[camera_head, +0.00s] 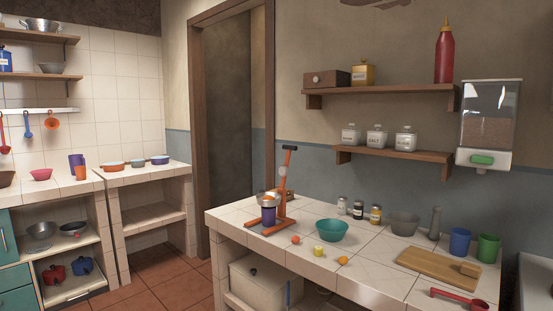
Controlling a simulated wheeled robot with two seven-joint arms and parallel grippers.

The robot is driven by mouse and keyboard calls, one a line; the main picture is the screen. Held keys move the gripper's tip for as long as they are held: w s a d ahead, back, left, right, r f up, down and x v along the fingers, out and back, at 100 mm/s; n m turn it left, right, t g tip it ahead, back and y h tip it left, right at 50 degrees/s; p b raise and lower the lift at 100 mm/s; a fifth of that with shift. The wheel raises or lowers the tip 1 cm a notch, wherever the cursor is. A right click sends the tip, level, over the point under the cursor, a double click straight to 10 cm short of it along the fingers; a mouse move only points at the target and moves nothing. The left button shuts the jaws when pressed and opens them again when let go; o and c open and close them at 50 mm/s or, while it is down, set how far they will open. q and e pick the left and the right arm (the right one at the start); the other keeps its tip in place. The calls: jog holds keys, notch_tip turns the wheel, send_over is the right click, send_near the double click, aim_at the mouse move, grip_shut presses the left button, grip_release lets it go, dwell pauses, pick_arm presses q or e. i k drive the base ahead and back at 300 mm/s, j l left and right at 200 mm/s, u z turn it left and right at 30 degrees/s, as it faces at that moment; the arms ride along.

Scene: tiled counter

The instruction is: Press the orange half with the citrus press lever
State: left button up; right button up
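The orange citrus press (268,229) stands upright near the left end of the tiled counter (225,218). Its lever (288,160) points up, with a dark handle at the top. A purple cup (268,216) stands under the press's metal bowl (266,198). I cannot tell whether an orange half lies in that bowl. Several small fruit pieces lie in front of the press: a reddish-orange one (295,240), a yellow one (319,251) and an orange one (343,261). They are too small to tell which is an orange half. Neither of my grippers is in view.
A teal bowl (331,231) sits right of the press, with small jars (358,210) behind it. A cutting board (437,267), a blue cup (460,242), a green cup (488,248) and a red scoop (460,298) occupy the right end. Shelves (390,153) hang above.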

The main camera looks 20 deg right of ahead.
aim_at(283, 169)
jog(key=i+j+z, duration=0.1)
jog(key=i+z, duration=0.35)
jog(key=i+j+z, duration=0.25)
jog(key=z, duration=0.15)
jog(key=i+j+z, duration=0.85)
jog(key=k, duration=0.1)
